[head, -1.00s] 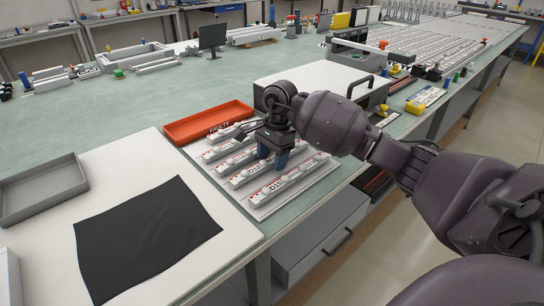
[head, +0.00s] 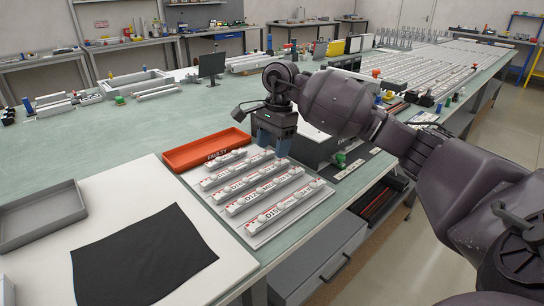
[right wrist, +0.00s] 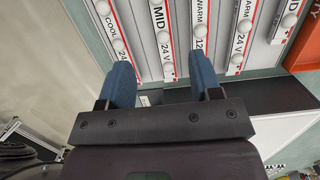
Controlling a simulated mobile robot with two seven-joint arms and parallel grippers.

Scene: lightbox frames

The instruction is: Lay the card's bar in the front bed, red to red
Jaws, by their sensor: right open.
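Several white light bars (head: 283,205) with red marks and printed labels lie in parallel rows on a pale tray (head: 262,240). The nearest bar reads D15. The right wrist view shows bars (right wrist: 164,42) labelled COOL, MID and WARM, some with 24 V. My right gripper (head: 272,150) is open and empty, its blue fingers pointing down above the far part of the rows. In the right wrist view, its fingertips (right wrist: 160,68) are apart with no bar between them. I cannot make out the card or tell which place is the front bed. My left gripper is not in view.
A red tray marked FAULTY (head: 205,150) lies behind the bars. A black cloth (head: 140,255) lies on a white board, beside a grey tray (head: 40,215). A monitor (head: 211,65) stands farther back. The green bench top (head: 120,128) is clear behind the white board.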

